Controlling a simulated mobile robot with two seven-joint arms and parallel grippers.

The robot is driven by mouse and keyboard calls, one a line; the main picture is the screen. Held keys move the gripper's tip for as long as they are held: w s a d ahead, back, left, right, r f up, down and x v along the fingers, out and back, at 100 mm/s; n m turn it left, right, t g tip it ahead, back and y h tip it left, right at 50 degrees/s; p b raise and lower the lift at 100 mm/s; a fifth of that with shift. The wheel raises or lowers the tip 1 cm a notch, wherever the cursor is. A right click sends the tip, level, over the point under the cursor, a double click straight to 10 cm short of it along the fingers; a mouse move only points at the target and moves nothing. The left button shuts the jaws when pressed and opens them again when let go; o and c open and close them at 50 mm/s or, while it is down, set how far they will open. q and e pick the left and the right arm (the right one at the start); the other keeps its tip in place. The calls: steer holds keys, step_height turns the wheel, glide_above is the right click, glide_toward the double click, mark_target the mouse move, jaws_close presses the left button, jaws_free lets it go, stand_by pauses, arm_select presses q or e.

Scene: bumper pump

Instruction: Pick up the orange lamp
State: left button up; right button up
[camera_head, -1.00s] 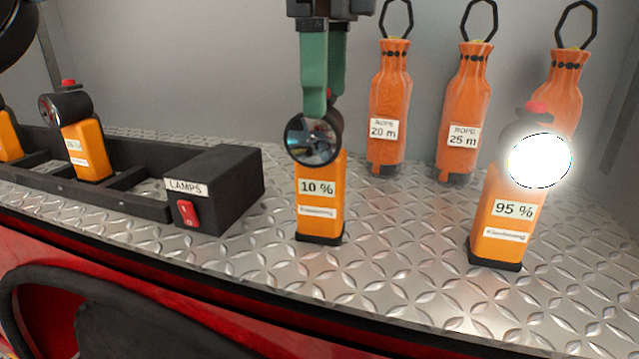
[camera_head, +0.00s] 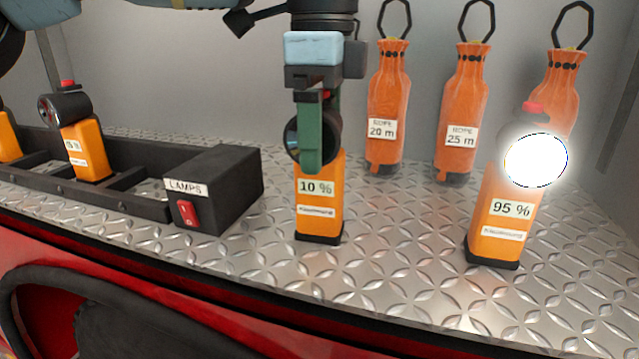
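An orange lamp marked 10 % (camera_head: 319,190) stands upright on the metal tread plate, its round head partly hidden by my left gripper (camera_head: 318,140). The gripper points down with its green fingers at the lamp head, one in front of the lens and one behind. The fingers are apart with the head between them; whether they press on it I cannot tell. A second orange lamp marked 95 % (camera_head: 505,210) stands at the right, its head glowing bright white. Another orange lamp (camera_head: 85,150) stands in the black rack at the left. My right gripper is not in view.
The black rack (camera_head: 120,190) has a box labelled LAMPS (camera_head: 215,185) with a red switch. The tread plate (camera_head: 400,260) is clear between the lamps.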

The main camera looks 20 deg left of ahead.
arm_select(q)
jaws_close()
stand_by(0.4)
steer(key=shift+r, duration=0.15)
